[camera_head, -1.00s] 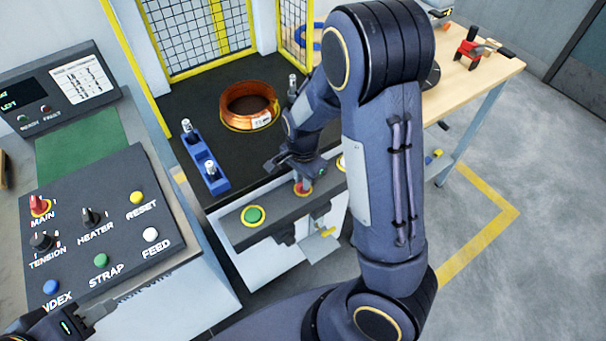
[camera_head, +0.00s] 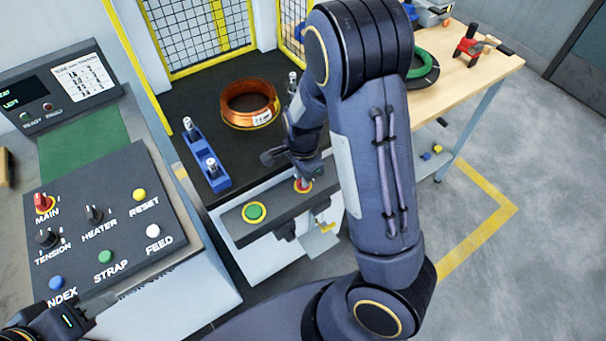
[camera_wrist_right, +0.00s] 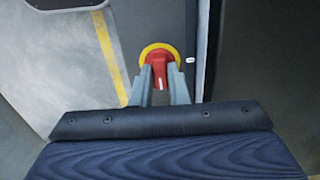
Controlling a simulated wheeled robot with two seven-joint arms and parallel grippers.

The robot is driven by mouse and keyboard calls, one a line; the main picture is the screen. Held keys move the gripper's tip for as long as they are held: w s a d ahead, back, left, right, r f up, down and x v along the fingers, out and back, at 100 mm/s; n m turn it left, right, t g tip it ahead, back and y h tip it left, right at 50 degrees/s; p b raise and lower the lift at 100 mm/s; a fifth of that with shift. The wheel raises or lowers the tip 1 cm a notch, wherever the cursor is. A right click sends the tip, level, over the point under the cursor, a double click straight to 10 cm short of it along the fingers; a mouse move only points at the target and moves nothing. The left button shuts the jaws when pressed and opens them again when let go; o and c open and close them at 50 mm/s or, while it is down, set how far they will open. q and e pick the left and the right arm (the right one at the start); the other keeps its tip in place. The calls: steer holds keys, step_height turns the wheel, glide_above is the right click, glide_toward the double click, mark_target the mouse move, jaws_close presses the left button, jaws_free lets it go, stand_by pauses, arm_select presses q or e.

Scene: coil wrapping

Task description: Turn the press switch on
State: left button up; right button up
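In the right wrist view a red rotary switch (camera_wrist_right: 160,54) sits on a yellow disc on a grey panel. Its handle stands upright in the picture, with a white mark at its lower end. My right gripper (camera_wrist_right: 160,80) has its two fingers apart, one on each side of the handle; I cannot tell if they touch it. My left gripper (camera_head: 102,306) is at the bottom left, below the console, partly cut off.
The console (camera_head: 125,215) with labelled knobs and buttons is at the left. The press (camera_head: 240,172) bears a copper coil (camera_head: 249,104) and a blue holder (camera_head: 203,157). A wooden table (camera_head: 470,85) stands right.

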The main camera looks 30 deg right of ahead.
steer(key=o, duration=0.4)
step_height(320, 180, up, 8)
steer(key=shift+f+p, duration=0.1)
steer(key=shift+p, duration=0.35)
stand_by(0.4)
steer(key=s+a+r+n+t+y, duration=0.2)
steer(key=s+r+n, duration=0.4)
steer(key=s, duration=0.3)
steer(key=s+a+r+n+t+y, duration=0.1)
steer(key=s+a+r+n+t, duration=0.1)
steer(key=s+r+n, duration=0.4)
steer(key=s+n+t, duration=0.1)
steer(key=s+n, duration=0.1)
steer(key=n, duration=0.1)
steer(key=shift+s+r+t+y, duration=0.3)
steer(key=shift+s+r+y, duration=0.05)
steer(key=shift+r+y, duration=0.05)
